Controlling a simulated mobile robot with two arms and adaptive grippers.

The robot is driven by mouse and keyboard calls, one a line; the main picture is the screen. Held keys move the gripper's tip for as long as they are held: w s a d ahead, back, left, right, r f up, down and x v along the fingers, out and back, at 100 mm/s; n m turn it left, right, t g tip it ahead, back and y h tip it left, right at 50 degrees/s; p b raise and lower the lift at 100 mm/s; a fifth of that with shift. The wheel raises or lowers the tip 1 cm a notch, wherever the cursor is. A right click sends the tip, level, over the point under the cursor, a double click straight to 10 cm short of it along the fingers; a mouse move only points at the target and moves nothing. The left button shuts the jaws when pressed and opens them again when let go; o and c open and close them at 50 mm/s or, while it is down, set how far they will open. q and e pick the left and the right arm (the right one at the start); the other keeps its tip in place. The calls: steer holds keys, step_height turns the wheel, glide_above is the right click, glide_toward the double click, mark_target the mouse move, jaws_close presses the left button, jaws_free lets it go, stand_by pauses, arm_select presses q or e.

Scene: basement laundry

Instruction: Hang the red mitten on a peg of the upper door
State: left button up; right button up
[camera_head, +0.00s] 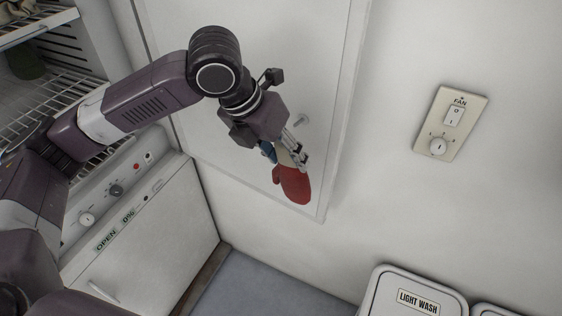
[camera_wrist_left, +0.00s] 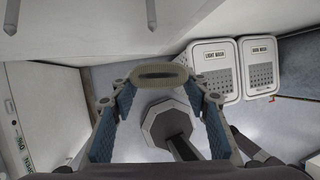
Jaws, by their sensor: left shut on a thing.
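The red mitten (camera_head: 293,186) hangs below my left gripper (camera_head: 290,156) in the head view, in front of the lower part of the white upper door (camera_head: 270,50). My left gripper is shut on the mitten's pale cuff. In the left wrist view the cuff (camera_wrist_left: 160,75) shows as a beige oval between the two blue-padded fingers; the red part is hidden there. A pale peg (camera_head: 301,120) sticks out of the door just above and right of the gripper. Two pegs show at the top of the left wrist view, one at left (camera_wrist_left: 10,14) and one near the middle (camera_wrist_left: 151,13). My right gripper is not seen.
A cabinet with wire racks (camera_head: 60,80) and a control panel (camera_head: 120,185) stands at left, above a shut lower door (camera_head: 150,250). A fan switch (camera_head: 451,124) is on the right wall. A Light Wash bin (camera_head: 385,295) and a Dark Wash bin (camera_wrist_left: 259,65) stand below.

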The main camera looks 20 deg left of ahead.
arm_select(q)
steer(key=shift+w+d+f+b, duration=0.1)
steer(key=shift+w+d+b, duration=0.2)
steer(key=shift+w, duration=0.5)
steer(key=shift+w+d+f+b, duration=0.1)
steer(key=shift+w+d+b, duration=0.2)
steer(key=shift+w, duration=0.55)
steer(key=shift+w+d+f+b, duration=0.15)
steer(key=shift+w+b, duration=0.25)
steer(key=shift+w, duration=0.4)
steer(key=shift+w+d+r+p, duration=0.1)
steer(key=shift+w+p, duration=0.05)
steer(key=shift+p, duration=0.25)
steer(key=shift+w+f+p, duration=0.3)
steer(key=shift+w+p, duration=0.05)
steer(key=shift+p, duration=0.2)
steer(key=shift+d, duration=0.1)
steer(key=shift+f, duration=0.1)
steer(key=o, duration=1.2)
